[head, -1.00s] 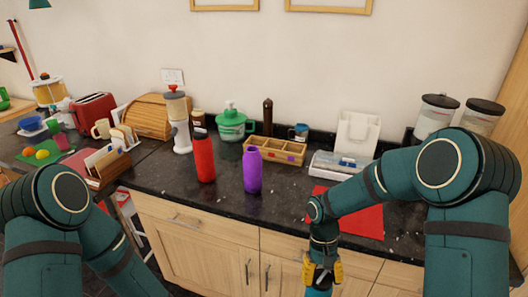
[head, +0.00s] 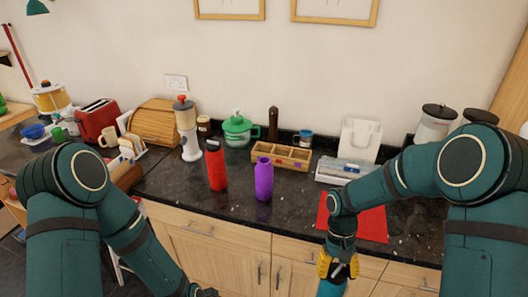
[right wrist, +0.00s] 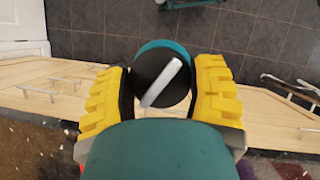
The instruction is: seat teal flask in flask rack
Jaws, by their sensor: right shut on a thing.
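My right gripper (head: 338,268) hangs in front of the counter's front edge, low in the head view. Its yellow fingers are shut on the teal flask (head: 331,289), mostly cut off by the frame's bottom edge. In the right wrist view the flask (right wrist: 152,46) sits between both yellow finger pads (right wrist: 160,90); its black top with a grey bar faces the camera. Below it there are cabinet fronts and floor. My left arm enters from the left, with its gripper out of view.
A red flask (head: 216,168) and a purple flask (head: 263,180) stand upright on the dark counter (head: 180,188). Behind them is a divided wooden box (head: 262,150). A red mat (head: 371,224) lies bare near the right arm. A white holder (head: 359,140) stands farther back.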

